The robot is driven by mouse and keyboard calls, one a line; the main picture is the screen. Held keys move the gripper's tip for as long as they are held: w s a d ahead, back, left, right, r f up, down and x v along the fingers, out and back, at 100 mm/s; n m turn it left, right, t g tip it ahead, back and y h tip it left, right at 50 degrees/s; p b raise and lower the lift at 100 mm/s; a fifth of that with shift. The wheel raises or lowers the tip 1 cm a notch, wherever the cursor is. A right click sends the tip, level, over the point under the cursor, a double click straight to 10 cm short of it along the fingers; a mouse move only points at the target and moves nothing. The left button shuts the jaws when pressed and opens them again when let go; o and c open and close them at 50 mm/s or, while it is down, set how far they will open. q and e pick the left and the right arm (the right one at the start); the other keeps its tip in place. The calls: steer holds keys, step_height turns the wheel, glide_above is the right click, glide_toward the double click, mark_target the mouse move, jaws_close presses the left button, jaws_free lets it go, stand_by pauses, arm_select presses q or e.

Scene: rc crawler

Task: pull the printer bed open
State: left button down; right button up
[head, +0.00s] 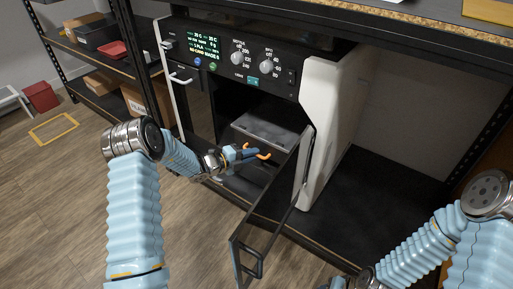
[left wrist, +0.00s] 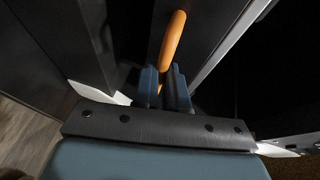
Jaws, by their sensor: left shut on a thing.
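The printer (head: 335,105) stands on a dark shelf, its glass door (head: 268,205) swung open toward me. The grey printer bed (head: 265,132) shows inside the dark chamber. An orange handle (head: 263,156) shows at the front, low in the chamber opening. My left gripper (head: 236,154) reaches in from the left, left of the open door, and is shut on the handle. In the left wrist view the orange handle (left wrist: 172,40) stands up between the closed blue fingers (left wrist: 165,88). How the handle joins the bed is hidden. My right gripper (head: 337,284) is cut off by the bottom edge.
The open door with its dark pull handle (head: 250,262) stands right of my left gripper. The control panel (head: 235,55) with knobs is above the chamber. Boxes and a red tray (head: 112,50) sit on shelves at left.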

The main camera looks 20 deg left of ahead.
arm_select(q)
steer(key=s+a+p, duration=0.3)
steer(key=s, duration=0.7)
steer(key=s+a+p, duration=0.3)
steer(key=s+a, duration=0.1)
steer(key=s, duration=0.6)
steer(key=shift+s+a, duration=0.2)
steer(key=shift+s, duration=0.05)
steer(key=c, duration=1.2)
jaws_free()
steer(key=v, duration=1.3)
steer(key=shift+s+a+r, duration=0.1)
steer(key=shift+s+a, duration=0.2)
